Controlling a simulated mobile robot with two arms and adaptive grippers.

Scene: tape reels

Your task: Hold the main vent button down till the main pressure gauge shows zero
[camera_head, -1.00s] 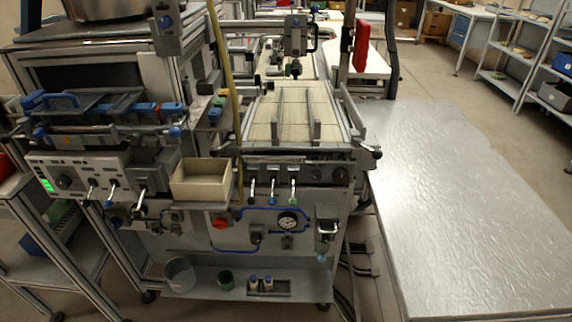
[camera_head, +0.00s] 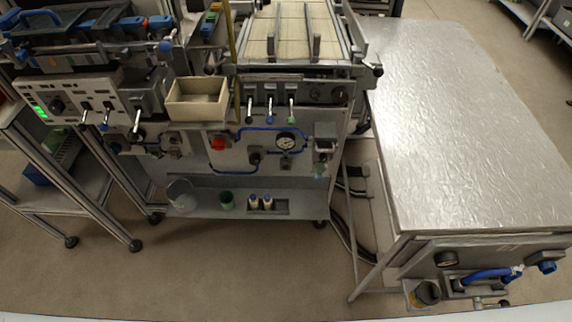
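A round white-faced pressure gauge (camera_head: 286,142) sits on the front panel of the machine, on a blue line of tubing. Its needle is too small to read. A small part with a blue spot (camera_head: 286,162) is just below the gauge. I cannot tell which part is the main vent button. A second, dark-rimmed gauge (camera_head: 446,259) is on the front of the silver-topped bench at the right. Neither of my grippers shows.
A beige bin (camera_head: 197,98) sits above the panel, near several levers. The silver-topped bench (camera_head: 450,120) stands to the right. The floor in front is clear.

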